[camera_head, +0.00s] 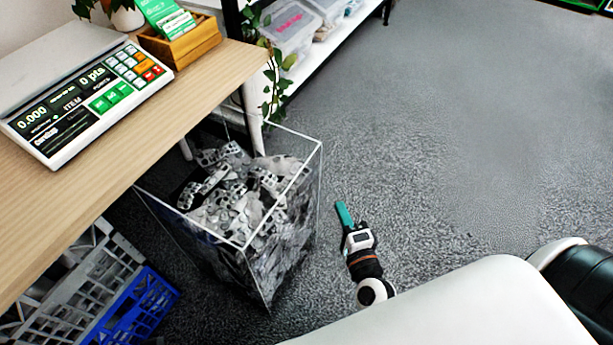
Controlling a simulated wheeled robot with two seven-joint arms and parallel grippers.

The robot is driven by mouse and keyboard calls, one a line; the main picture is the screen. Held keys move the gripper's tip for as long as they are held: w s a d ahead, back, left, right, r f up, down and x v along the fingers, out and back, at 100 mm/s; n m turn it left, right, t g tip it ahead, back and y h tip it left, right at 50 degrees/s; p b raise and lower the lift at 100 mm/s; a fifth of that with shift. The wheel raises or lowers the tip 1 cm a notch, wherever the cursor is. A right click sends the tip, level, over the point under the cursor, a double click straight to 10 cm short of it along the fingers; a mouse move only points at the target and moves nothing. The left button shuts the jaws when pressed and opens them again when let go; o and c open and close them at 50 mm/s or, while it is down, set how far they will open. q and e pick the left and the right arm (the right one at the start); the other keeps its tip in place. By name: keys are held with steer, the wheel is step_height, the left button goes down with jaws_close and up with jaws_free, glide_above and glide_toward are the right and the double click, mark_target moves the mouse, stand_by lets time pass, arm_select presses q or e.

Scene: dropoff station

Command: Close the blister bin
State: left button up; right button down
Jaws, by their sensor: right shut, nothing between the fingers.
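The blister bin (262,262) is a clear, open-topped box on the floor, filled with grey and silver blister packs (238,190). It stands pulled out partly from under the wooden table, with its back left part beneath the table edge. My right gripper (342,207) is just right of the bin's right front side, with a small gap in the picture. Its teal fingers are shut with nothing between them and point away from me. My left gripper is not in view.
The wooden table (120,160) carries a points scale (85,95) and a wooden card box (185,42). A blue crate (140,308) and a grey crate (80,285) sit under the table. A trailing plant and a shelf stand behind. The carpet to the right is clear.

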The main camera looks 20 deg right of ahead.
glide_toward(310, 163)
steer(key=w+d, duration=0.3)
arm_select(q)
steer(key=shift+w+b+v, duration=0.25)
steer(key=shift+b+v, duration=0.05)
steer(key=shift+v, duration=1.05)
arm_select(e)
steer(key=shift+w+a+r, duration=0.1)
steer(key=shift+w+a, duration=1.05)
steer(key=shift+w, duration=0.2)
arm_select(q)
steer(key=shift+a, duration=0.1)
arm_select(e)
steer(key=shift+w, duration=0.1)
